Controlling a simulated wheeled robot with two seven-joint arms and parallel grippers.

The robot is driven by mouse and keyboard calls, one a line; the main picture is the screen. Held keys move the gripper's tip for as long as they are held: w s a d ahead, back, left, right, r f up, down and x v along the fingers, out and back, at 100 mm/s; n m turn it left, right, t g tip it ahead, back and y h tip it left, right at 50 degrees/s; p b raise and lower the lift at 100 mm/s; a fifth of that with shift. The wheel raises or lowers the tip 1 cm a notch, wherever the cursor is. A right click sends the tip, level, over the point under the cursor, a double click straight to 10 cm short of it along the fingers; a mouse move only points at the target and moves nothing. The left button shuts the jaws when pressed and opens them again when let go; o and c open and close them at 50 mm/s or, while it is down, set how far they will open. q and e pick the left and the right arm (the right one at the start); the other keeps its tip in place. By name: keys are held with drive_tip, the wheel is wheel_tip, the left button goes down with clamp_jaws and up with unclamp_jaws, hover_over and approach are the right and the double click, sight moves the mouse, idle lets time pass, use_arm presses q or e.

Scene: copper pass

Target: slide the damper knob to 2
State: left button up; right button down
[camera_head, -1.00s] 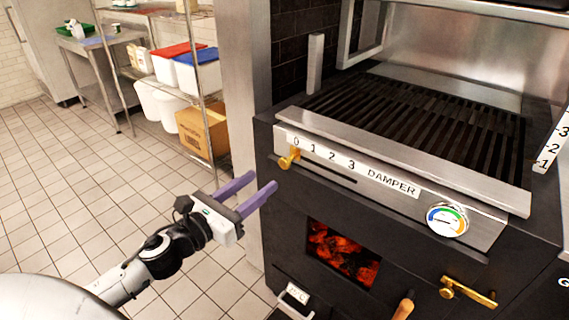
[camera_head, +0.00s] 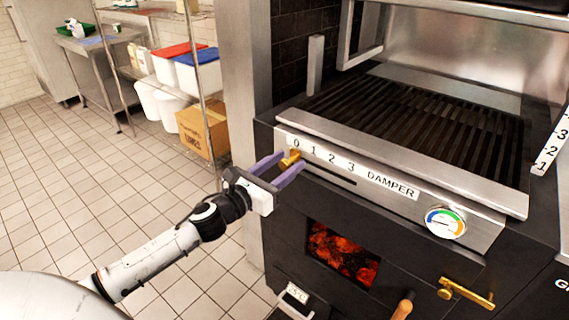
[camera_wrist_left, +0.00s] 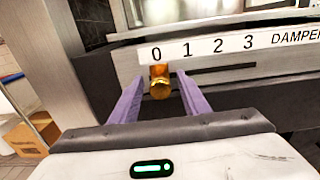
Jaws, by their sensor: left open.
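The brass damper knob (camera_head: 290,159) sits at the left end of its slot, under the 0 of the white damper scale (camera_head: 350,167). In the left wrist view the knob (camera_wrist_left: 160,82) shows below the 0, and the slot (camera_wrist_left: 215,70) runs right from it under 1, 2 and 3. My left gripper (camera_head: 284,165) is open, its two purple fingers on either side of the knob. In the left wrist view the knob appears between the fingertips (camera_wrist_left: 157,85); I cannot tell if either finger touches it. My right gripper is not in view.
The grill grate (camera_head: 420,115) lies above the damper panel. A round gauge (camera_head: 445,222) is at the panel's right. Below are a window with glowing coals (camera_head: 342,253) and a brass handle (camera_head: 466,292). Open tiled floor (camera_head: 60,190) lies to the left.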

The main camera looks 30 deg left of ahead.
use_arm(q)
clamp_jaws()
drive_tip(key=d, duration=0.3)
drive_tip(key=d+p, duration=0.1)
drive_tip(key=d, duration=0.2)
drive_tip(key=s+d, duration=0.1)
drive_tip(key=d, duration=0.3)
drive_tip(key=shift+p, duration=0.4)
unclamp_jaws()
drive_tip(key=b, duration=0.1)
approach(330, 171)
drive_tip(key=shift+s+a, duration=0.2)
drive_tip(key=shift+s, duration=2.35)
